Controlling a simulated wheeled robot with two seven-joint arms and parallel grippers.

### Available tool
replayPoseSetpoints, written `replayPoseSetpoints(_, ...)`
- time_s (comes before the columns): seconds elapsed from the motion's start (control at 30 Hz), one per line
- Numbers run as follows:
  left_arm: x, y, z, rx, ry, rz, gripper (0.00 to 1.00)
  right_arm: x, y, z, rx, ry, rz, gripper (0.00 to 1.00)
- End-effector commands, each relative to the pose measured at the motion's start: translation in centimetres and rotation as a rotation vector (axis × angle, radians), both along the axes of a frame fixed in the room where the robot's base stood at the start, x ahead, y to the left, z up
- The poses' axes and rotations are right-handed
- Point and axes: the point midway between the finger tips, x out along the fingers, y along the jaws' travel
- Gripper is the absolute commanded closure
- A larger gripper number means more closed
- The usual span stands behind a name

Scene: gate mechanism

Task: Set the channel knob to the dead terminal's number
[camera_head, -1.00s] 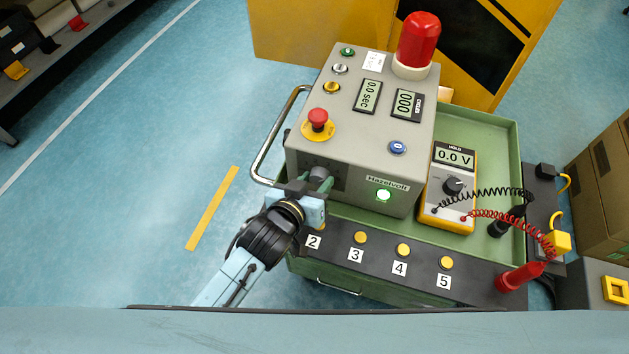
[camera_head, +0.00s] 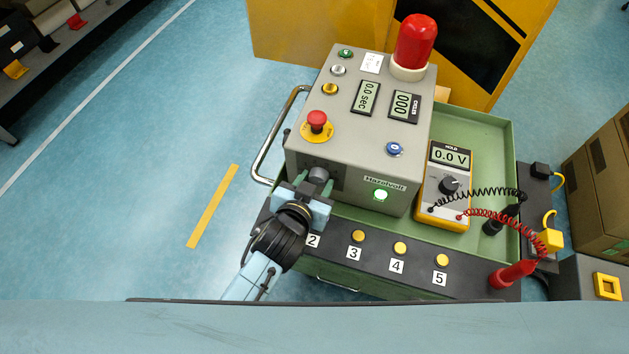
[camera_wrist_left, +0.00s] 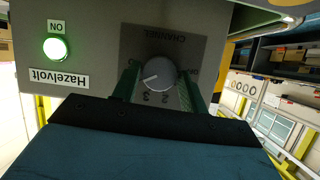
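The channel knob (camera_wrist_left: 158,76) is a grey dial on the box's front panel (camera_wrist_left: 187,45), with a pale mark toward the lower left in the wrist view. Digits 2 and 3 show below it; other labels are partly hidden. My left gripper (camera_head: 312,187) is at the knob, with a green finger on each side; whether they press on it is unclear. The multimeter (camera_head: 445,187) reads 0.0 V. My right gripper is not in view.
The box carries a red stop button (camera_head: 317,120), a red lamp (camera_head: 415,42), displays reading 0.0 sec and 000, and a lit green light (camera_head: 380,195). A metal handle (camera_head: 268,145) borders its left.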

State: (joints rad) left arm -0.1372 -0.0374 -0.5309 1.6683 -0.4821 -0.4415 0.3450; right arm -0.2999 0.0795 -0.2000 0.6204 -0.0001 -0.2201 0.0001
Motion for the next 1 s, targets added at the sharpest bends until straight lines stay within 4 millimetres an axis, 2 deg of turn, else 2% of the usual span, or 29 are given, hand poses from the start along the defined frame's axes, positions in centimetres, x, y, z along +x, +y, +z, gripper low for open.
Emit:
replayPoseSetpoints(0.03, 0.0, 0.0, 0.0, 0.000, 0.000, 0.000, 0.50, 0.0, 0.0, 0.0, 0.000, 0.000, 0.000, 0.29)
replayPoseSetpoints(0.1, 0.0, 0.0, 0.0, 0.000, 0.000, 0.000, 0.41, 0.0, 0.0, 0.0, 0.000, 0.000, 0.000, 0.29)
replayPoseSetpoints(0.13, 0.0, 0.0, 0.0, 0.000, 0.000, 0.000, 0.40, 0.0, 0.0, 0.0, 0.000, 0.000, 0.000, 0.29)
replayPoseSetpoints(0.4, -0.1, 0.0, 0.0, -0.001, 0.000, 0.000, 0.40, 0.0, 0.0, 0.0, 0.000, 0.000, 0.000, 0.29)
replayPoseSetpoints(0.53, -0.9, 0.4, 0.4, -0.001, 0.000, 0.000, 0.40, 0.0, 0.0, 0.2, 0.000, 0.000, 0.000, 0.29)
replayPoseSetpoints(0.67, -2.8, 1.0, 1.4, -0.003, 0.002, 0.000, 0.40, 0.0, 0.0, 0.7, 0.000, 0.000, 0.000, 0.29)
replayPoseSetpoints(1.0, -9.2, 3.3, 4.2, -0.001, 0.003, 0.000, 0.40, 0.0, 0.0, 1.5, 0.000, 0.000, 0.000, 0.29)
